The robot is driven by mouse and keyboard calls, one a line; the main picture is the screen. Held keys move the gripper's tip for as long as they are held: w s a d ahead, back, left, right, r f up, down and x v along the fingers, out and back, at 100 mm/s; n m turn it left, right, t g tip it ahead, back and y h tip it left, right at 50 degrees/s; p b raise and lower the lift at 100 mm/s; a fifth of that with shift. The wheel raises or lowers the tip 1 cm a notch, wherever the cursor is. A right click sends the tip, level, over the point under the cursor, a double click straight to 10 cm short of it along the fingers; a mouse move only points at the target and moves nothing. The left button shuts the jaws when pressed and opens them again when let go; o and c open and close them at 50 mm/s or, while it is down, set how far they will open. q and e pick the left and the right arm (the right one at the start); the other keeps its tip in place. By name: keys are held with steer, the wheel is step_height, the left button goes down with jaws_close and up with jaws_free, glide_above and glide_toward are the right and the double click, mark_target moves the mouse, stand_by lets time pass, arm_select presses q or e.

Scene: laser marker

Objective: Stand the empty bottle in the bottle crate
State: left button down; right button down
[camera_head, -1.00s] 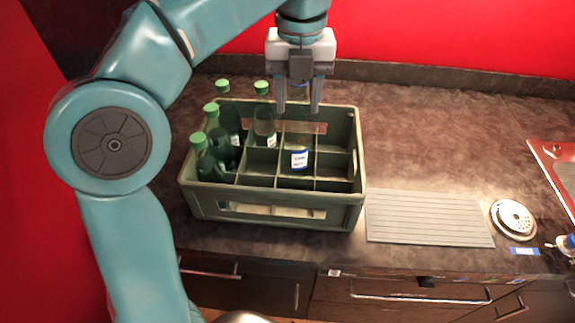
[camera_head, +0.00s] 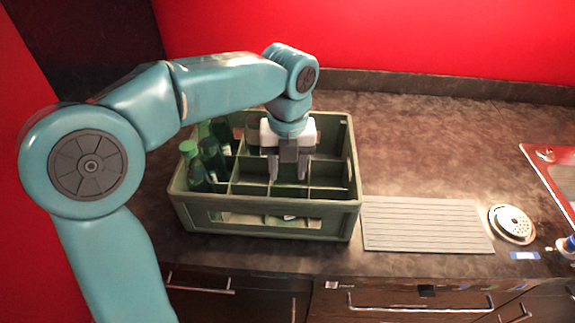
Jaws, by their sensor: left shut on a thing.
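The green bottle crate (camera_head: 340,224) stands on the counter, divided into compartments. My left gripper (camera_head: 287,176) points down inside the crate, its fingertips below the rim, shut on the empty bottle. The bottle is mostly hidden by the gripper and crate; its pale label (camera_head: 290,217) shows through the opening in the crate's front wall. It appears upright in a compartment right of the middle; whether it touches the floor I cannot tell. Several green bottles, one with a green cap (camera_head: 188,147), stand in the left compartments. My right gripper is out of view.
A grey ribbed drainboard (camera_head: 425,224) lies right of the crate, with a round metal strainer (camera_head: 512,223) beyond it. The counter (camera_head: 430,130) behind the drainboard is clear. Drawers line the front.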

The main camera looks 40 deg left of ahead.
arm_select(q)
steer(key=c, duration=0.8)
jaws_free()
steer(key=o, duration=0.3)
steer(key=shift+w, duration=0.15)
steer(key=shift+r, duration=0.3)
step_height(320, 180, up, 11)
steer(key=shift+r+p, duration=0.2)
steer(key=shift+p, duration=0.65)
steer(key=shift+r, duration=0.1)
